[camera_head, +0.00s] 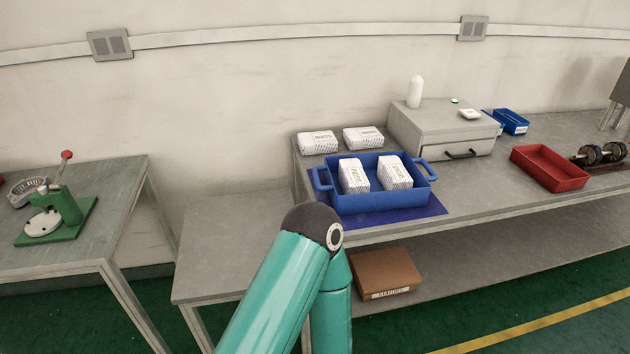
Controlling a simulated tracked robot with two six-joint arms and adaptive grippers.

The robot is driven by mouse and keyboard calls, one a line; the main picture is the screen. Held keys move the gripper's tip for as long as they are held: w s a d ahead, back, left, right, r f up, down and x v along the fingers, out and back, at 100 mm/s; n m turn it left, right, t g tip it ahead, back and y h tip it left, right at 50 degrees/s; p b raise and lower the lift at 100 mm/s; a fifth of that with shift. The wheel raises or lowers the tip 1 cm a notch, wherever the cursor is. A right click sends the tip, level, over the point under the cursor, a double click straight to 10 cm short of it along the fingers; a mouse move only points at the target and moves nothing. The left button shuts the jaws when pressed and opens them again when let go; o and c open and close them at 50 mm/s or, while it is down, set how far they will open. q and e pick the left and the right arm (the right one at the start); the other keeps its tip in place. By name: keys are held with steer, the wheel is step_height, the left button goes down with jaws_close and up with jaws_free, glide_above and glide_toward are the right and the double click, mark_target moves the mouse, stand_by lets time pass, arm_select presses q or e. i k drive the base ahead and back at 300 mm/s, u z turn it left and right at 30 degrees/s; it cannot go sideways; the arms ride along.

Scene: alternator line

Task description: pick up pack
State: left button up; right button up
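Two white printed packs stand at the back left of the workbench, a left one (318,143) and a right one (363,138). Two more packs, a left one (354,176) and a right one (395,172), sit apart inside a blue tote (378,204) with a handle at each end. The tote rests on a dark blue mat (432,209) near the bench's front left corner. A teal arm link of mine with a dark joint shows at the bottom centre, in front of the bench. Neither gripper is in view.
A grey drawer cabinet (440,132) bearing a white bottle (415,92) stands right of the tote. A red tray (549,168) and small blue bin (511,122) are farther right. A brown box (385,272) sits below. A green press (66,207) stands on the left table.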

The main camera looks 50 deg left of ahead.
mark_target(352, 178)
steer(key=u, duration=0.6)
steer(key=i, duration=1)
